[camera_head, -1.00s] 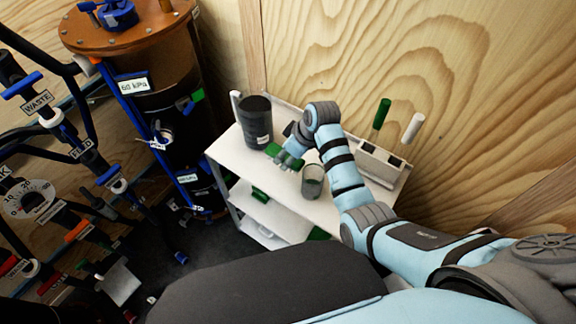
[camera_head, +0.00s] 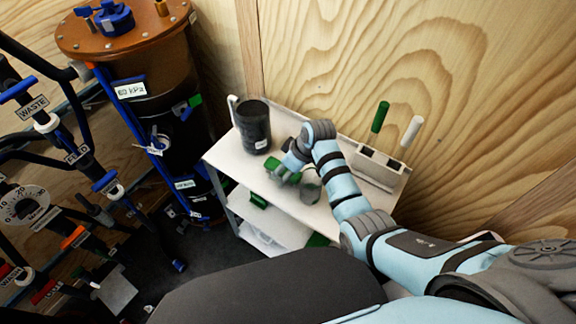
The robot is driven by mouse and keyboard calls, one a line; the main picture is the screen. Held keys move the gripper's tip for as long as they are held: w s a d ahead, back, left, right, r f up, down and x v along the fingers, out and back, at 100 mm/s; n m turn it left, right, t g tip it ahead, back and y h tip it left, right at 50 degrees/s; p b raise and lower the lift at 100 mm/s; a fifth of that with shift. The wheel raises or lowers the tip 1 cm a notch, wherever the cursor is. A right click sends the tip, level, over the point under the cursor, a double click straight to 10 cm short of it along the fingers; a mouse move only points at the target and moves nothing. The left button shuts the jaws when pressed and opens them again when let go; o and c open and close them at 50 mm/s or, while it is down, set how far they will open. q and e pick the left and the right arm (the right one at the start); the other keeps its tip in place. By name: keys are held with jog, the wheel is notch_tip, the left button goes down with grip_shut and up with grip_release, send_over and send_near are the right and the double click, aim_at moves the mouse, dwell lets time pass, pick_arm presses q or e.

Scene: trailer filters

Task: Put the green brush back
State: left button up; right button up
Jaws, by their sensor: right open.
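A brush with a green handle (camera_head: 380,116) stands upright, slightly tilted, in the white holder (camera_head: 377,168) at the right end of the shelf cart. A white-handled brush (camera_head: 411,131) stands beside it in the same holder. My right gripper (camera_head: 284,177) is open over the cart top, well left of the holder and apart from both brushes. A green piece (camera_head: 272,163) shows at the gripper; I cannot tell whether it is part of the gripper or lies behind it. My left gripper is not in view.
A dark jug (camera_head: 253,127) stands on the cart top (camera_head: 226,158) at left. A small clear beaker (camera_head: 310,192) is close to my right gripper and partly covered. Lower shelves hold green items (camera_head: 258,201). A tall tank (camera_head: 165,110) and pipework with valves stand further left.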

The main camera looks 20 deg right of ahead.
jog(key=p+v, duration=0.3)
jog(key=v, duration=0.9)
